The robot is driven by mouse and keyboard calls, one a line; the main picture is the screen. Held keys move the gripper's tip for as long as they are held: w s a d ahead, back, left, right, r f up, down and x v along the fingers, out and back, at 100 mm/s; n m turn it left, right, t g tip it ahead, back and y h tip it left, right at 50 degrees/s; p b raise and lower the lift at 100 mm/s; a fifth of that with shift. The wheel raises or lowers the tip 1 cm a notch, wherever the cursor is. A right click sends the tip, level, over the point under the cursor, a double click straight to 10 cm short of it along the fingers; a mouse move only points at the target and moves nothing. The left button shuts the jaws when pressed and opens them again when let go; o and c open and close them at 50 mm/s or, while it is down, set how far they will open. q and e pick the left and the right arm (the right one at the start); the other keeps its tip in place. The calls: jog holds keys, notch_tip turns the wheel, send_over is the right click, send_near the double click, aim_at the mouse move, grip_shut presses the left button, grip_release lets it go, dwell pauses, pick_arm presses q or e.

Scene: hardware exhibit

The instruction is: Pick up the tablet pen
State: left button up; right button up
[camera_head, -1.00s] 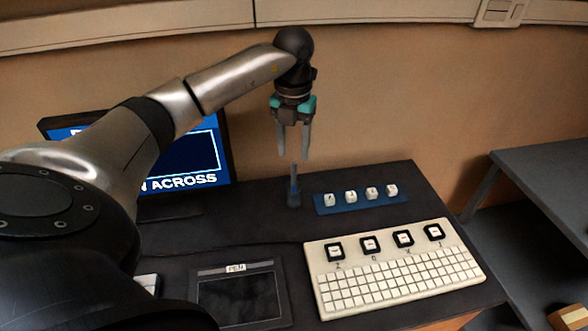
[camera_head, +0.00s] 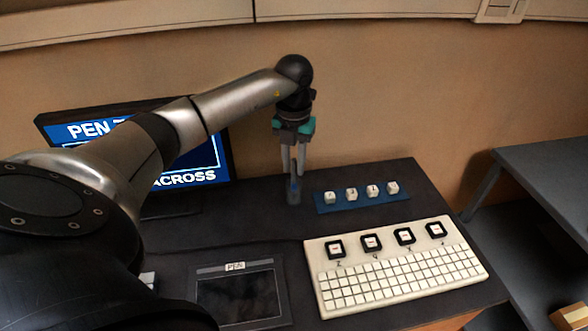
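The tablet pen (camera_head: 294,188) stands upright in a small dark holder (camera_head: 293,198) on the table, left of the blue strip. My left gripper (camera_head: 293,173) points down directly over it. Its two fingers are apart, on either side of the pen's upper part in this view; I cannot tell whether they touch it. The drawing tablet (camera_head: 238,297), with a "PEN" label, lies flat at the front of the table. My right gripper is not in view.
A blue strip (camera_head: 362,204) with several white keycaps lies right of the holder. A cream keyboard (camera_head: 395,283) lies in front of it. A monitor (camera_head: 226,160) stands behind my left arm. Another dark table (camera_head: 545,170) is at the right.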

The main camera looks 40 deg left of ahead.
pick_arm(q)
grip_shut()
dwell(0.4)
